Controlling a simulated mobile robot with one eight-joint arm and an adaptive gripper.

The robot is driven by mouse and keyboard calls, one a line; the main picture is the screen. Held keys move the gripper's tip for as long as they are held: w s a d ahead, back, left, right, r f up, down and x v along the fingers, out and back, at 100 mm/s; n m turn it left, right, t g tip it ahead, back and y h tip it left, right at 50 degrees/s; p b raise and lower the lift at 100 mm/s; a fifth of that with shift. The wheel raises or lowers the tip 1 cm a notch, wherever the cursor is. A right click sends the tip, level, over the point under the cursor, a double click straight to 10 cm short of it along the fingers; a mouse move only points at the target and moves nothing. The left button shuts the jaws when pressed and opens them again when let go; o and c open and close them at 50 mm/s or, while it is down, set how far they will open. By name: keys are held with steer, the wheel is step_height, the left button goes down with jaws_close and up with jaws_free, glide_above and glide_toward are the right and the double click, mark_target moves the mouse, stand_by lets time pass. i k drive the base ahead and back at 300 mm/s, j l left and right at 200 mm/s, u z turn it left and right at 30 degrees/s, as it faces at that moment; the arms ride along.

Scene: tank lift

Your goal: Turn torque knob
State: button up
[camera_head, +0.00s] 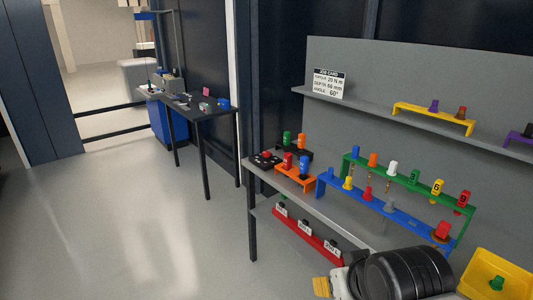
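A job card (329,83) on the upper shelf reads torque 20 N m, depth 60 mm and angle 60°. I cannot tell for certain which item is the torque knob. A small black box with a red top piece (266,156) sits at the near left end of the workbench. A red rack (306,233) on the lower shelf holds several black pieces with white labels too small to read. My arm's black rounded link (402,273) shows at the bottom, right of centre, in front of the bench. I can make out no gripper fingers.
Green (408,180) and blue (388,209) racks with several coloured pegs cover the bench. An orange rack (292,177) stands at its left. A yellow tray (495,276) lies bottom right. Another table (190,99) stands at the back left. The floor at left is clear.

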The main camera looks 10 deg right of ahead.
mark_target(265, 154)
steer(key=i+j, duration=0.1)
steer(key=i, duration=0.55)
steer(key=i+j+z, duration=0.1)
steer(key=i, duration=0.6)
steer(key=i+j, duration=0.1)
steer(key=i, duration=0.55)
steer(key=i+j+z, duration=0.1)
steer(key=i, duration=0.6)
